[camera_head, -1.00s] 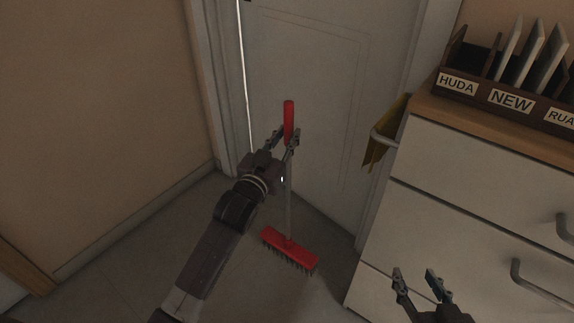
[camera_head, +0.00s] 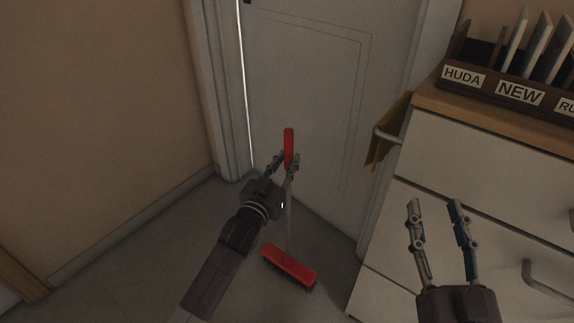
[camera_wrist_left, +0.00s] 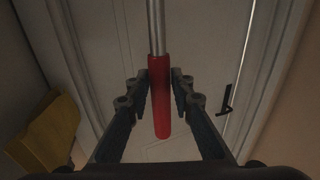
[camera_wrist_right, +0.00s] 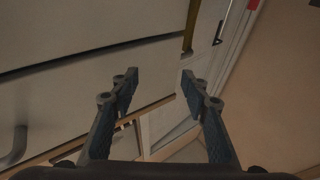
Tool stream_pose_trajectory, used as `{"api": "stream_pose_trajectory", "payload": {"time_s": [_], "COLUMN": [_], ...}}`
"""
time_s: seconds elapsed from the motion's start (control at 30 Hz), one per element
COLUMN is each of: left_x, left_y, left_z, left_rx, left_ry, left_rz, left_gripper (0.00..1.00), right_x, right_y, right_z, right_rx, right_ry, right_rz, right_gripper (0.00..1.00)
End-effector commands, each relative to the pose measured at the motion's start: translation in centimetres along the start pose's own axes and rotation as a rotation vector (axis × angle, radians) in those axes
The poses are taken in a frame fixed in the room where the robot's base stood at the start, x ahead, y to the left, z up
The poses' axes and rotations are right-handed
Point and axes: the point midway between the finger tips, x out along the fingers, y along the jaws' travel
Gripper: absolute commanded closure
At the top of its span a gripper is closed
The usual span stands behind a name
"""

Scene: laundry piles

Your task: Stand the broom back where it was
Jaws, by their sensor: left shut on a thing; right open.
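The broom has a red grip (camera_head: 289,143), a thin grey pole and a red head (camera_head: 289,265) with dark bristles. It stands upright in front of the white door, head down at the floor. My left gripper (camera_head: 284,163) is shut on the broom's red grip. In the left wrist view the red grip (camera_wrist_left: 160,100) sits between the fingers, with the metal pole (camera_wrist_left: 156,28) running beyond it. My right gripper (camera_head: 436,205) is open and empty in front of the drawer cabinet. In the right wrist view nothing lies between its fingers (camera_wrist_right: 157,82).
The white door (camera_head: 310,75) is behind the broom. A drawer cabinet (camera_head: 465,170) with handles stands at the right, with a labelled wooden rack (camera_head: 490,88) on top. A yellow cloth (camera_head: 384,140) hangs on its side. Bare floor (camera_head: 130,260) lies at the left.

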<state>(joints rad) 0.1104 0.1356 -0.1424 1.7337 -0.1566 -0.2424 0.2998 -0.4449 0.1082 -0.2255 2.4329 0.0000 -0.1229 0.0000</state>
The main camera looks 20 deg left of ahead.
Motion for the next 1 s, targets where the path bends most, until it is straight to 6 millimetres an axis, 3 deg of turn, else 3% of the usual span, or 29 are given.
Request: {"api": "stream_pose_trajectory", "payload": {"time_s": [0.13,0.5,0.53,0.67,1.0], "left_x": [0.03,0.02,-0.02,-0.02,-0.01], "left_y": [0.03,0.03,0.01,0.01,0.01], "left_z": [0.01,0.25,0.60,0.58,0.34], "left_rx": [-0.001,-0.001,-0.001,-0.001,-0.001], "left_ry": [0.010,0.009,0.001,0.001,0.002], "left_rz": [0.001,0.001,0.000,0.000,0.000], "left_gripper": [1.00,1.00,0.77,0.62,0.61], "right_x": [0.03,0.02,0.03,0.03,0.07], "right_y": [-0.13,-0.14,-0.15,-0.14,-0.13], "right_z": [-1.00,-1.24,-1.31,-1.29,-1.28], "right_rx": [0.002,0.002,0.002,0.002,0.002], "right_ry": [0.046,0.057,0.060,0.059,0.055], "right_rz": [-0.002,-0.003,-0.003,-0.003,-0.002], "right_gripper": [0.58,0.58,0.58,0.58,0.58]}}
